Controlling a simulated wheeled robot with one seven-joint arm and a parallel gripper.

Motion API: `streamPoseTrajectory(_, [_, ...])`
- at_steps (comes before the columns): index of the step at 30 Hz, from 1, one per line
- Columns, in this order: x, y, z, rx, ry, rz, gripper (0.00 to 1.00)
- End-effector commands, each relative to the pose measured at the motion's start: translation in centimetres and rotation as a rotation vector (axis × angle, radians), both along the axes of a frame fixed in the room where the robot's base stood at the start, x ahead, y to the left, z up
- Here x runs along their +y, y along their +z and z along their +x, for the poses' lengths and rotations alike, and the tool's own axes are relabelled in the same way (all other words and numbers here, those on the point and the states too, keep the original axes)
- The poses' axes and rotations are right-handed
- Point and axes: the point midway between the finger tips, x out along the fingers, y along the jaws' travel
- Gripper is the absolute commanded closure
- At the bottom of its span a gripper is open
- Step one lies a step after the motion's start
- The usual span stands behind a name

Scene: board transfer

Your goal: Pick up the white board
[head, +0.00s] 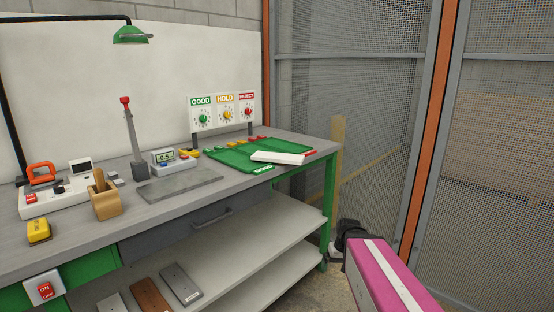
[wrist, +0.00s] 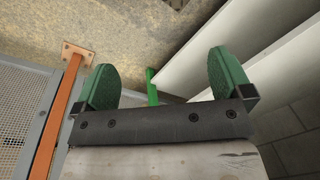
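A white board (head: 278,157) lies on the green mat (head: 228,158) near the right end of the workbench, overlapping the mat's right part. A paler board (head: 112,303) lies on the bench's lower shelf at the bottom edge of the head view, partly cut off; a brown board (head: 150,295) and a dark grey board (head: 181,284) lie beside it. My gripper (wrist: 165,78) shows two green fingers spread wide apart with nothing between them. It is off the bench's right end, apart from every board. No board can be made out in the wrist view.
The grey workbench (head: 215,200) carries a wooden holder (head: 104,197), a yellow block (head: 38,230), a scale (head: 170,161) and a grey plate (head: 180,185). A GOOD/HOLD/REJECT panel (head: 224,110) stands behind. A mesh fence with an orange post (head: 427,140) stands at the right.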

Motion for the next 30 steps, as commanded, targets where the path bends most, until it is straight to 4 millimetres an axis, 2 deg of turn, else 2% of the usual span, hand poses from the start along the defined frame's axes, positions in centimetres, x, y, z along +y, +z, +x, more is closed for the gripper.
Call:
streamPoseTrajectory(1, [0.6, 1.2, 2.5, -0.024, 0.043, 0.048, 0.0])
streamPoseTrajectory(8, [3.5, 9.0, 10.5, -0.186, 0.305, 0.292, 0.0])
streamPoseTrajectory(14, [5.5, 17.8, 16.7, -0.398, 0.55, 0.475, 0.0])
streamPoseTrajectory(18, [6.3, 24.9, 20.4, -0.581, 0.725, 0.579, 0.0])
streamPoseTrajectory(21, [6.8, 29.9, 22.3, -0.714, 0.839, 0.636, 0.0])
streamPoseTrajectory(24, [7.0, 33.9, 23.4, -0.828, 0.928, 0.674, 0.0])
streamPoseTrajectory(27, [7.1, 36.7, 24.1, -0.909, 0.987, 0.696, 0.0])
streamPoseTrajectory(30, [7.2, 38.1, 24.2, -0.951, 1.02, 0.706, 0.0])
